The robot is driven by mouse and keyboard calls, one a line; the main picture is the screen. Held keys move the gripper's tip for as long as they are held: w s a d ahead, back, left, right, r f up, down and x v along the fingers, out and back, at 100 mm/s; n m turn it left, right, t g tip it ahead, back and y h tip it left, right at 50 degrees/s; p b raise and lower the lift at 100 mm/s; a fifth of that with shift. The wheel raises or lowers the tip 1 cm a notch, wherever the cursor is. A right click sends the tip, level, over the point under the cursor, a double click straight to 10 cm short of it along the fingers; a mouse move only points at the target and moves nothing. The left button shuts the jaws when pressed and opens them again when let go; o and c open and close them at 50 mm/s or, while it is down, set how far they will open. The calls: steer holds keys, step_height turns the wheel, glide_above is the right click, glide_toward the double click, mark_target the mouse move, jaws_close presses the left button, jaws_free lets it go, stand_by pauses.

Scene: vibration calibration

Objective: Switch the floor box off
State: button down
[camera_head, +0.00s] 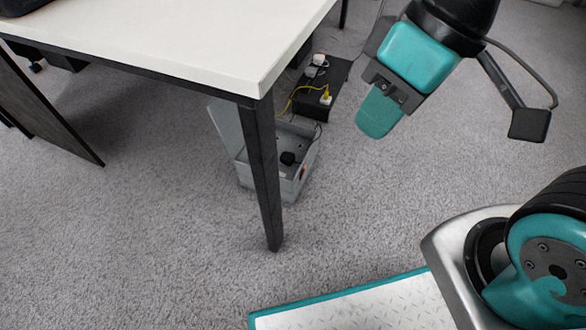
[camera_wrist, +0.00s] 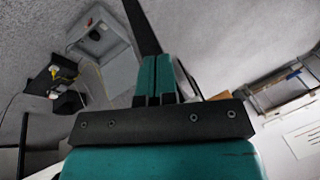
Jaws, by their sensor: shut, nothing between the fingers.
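A grey open box (camera_head: 249,174) with a raised lid stands on the carpet behind the table leg. A black plug-like thing lies inside it, and a small red part shows on its right side. A black box (camera_head: 316,105) with white and yellow plugs stands just behind it. I cannot tell for certain which one is the floor box. The wrist view also shows the grey box (camera_wrist: 88,48) and the black box (camera_wrist: 40,84), both left of my fingers. My gripper (camera_head: 373,129) is shut and empty, right of both boxes and apart from them; its fingers show in the wrist view (camera_wrist: 157,62).
A white table (camera_head: 200,40) overhangs the area left of the boxes. Its black leg (camera_head: 263,180) stands in front of the grey box and hides part of it. A yellow cable (camera_head: 296,93) runs from the black box. Open carpet (camera_head: 370,190) lies right of the boxes.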

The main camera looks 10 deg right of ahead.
steer(key=w+d+f+m+t+y+b, duration=0.1)
steer(key=w+d+f+m+y+b, duration=0.15)
steer(key=w+f, duration=0.85)
steer(key=w+d+f+m+y+b, duration=0.1)
steer(key=w+f+m+b, duration=0.2)
steer(key=w+f, duration=0.7)
steer(key=w+d+f+m+t+b, duration=0.1)
steer(key=d+f+m, duration=0.2)
steer(key=f, duration=0.7)
steer(key=w+d+f+m+t+b, duration=0.1)
steer(key=d+f, duration=0.3)
steer(key=f, duration=0.6)
steer(key=w+d+f+m+t+b, duration=0.1)
steer(key=d+f+m+t+b, duration=0.1)
steer(key=f, duration=0.9)
steer(key=d+m+t, duration=0.1)
steer(key=m, duration=0.1)
steer(key=shift+d+m+b, duration=0.25)
steer(key=shift+m+b, duration=0.1)
steer(key=shift+b, duration=0.05)
steer(key=shift+y, duration=0.25)
